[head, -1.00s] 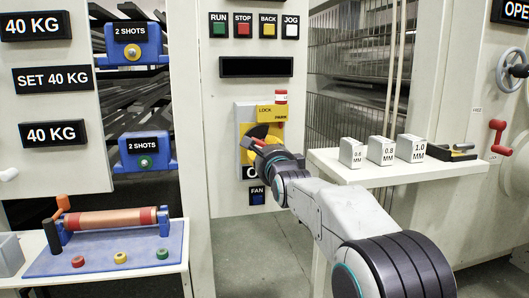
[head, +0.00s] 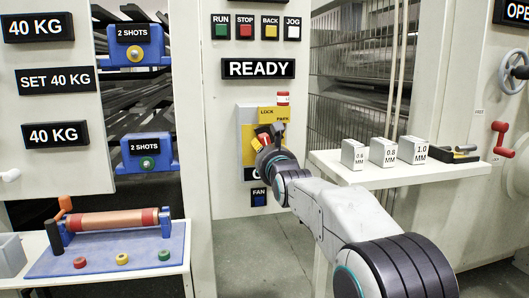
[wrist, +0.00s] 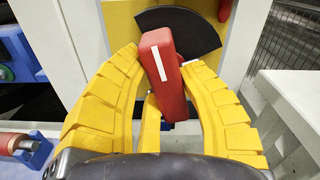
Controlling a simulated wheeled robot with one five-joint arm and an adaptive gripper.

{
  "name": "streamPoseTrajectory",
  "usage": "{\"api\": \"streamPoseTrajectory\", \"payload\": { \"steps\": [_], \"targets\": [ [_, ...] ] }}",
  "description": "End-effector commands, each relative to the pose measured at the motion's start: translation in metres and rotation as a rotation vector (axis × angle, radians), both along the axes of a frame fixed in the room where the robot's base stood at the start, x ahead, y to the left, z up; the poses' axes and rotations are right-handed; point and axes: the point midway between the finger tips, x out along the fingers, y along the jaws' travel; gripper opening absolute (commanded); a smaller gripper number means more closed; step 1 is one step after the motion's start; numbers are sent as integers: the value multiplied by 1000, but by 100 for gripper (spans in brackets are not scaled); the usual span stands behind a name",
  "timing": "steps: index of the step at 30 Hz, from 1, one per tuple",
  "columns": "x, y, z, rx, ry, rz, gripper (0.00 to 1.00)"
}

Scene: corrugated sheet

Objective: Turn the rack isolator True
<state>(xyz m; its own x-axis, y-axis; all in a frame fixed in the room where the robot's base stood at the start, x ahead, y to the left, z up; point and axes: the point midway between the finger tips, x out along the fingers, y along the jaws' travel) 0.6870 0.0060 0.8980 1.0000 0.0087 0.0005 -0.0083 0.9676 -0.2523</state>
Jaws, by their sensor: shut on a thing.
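The rack isolator is a red handle with a white stripe (wrist: 161,62) on a yellow plate with a black sector (wrist: 178,30). In the head view its yellow plate (head: 246,128) is on the grey panel, with a yellow LOCK / PARK plate (head: 273,114) above. My gripper (wrist: 162,70) has its yellow fingers on both sides of the red handle and is shut on it. The handle stands nearly upright, tilted slightly, in the wrist view. In the head view my gripper (head: 262,142) and wrist hide much of the isolator.
A display reading READY (head: 258,69) sits above the isolator, under RUN, STOP, BACK and JOG buttons. A blue FAN button (head: 259,197) is just below my wrist. A white shelf (head: 400,175) with thickness blocks is at right; a roller bench (head: 110,250) is at lower left.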

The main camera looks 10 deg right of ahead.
Motion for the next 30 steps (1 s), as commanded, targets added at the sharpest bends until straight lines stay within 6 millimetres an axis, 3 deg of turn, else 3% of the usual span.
{"api": "streamPoseTrajectory", "payload": {
  "steps": [10,24,25,30],
  "targets": [
    [0,-2,2,104,-2,-2,4],
    [0,-2,2,115,-2,-3,4],
    [0,-2,2,115,-2,-3,38],
    [0,-2,1,115,-1,-3,53]
  ]
}}
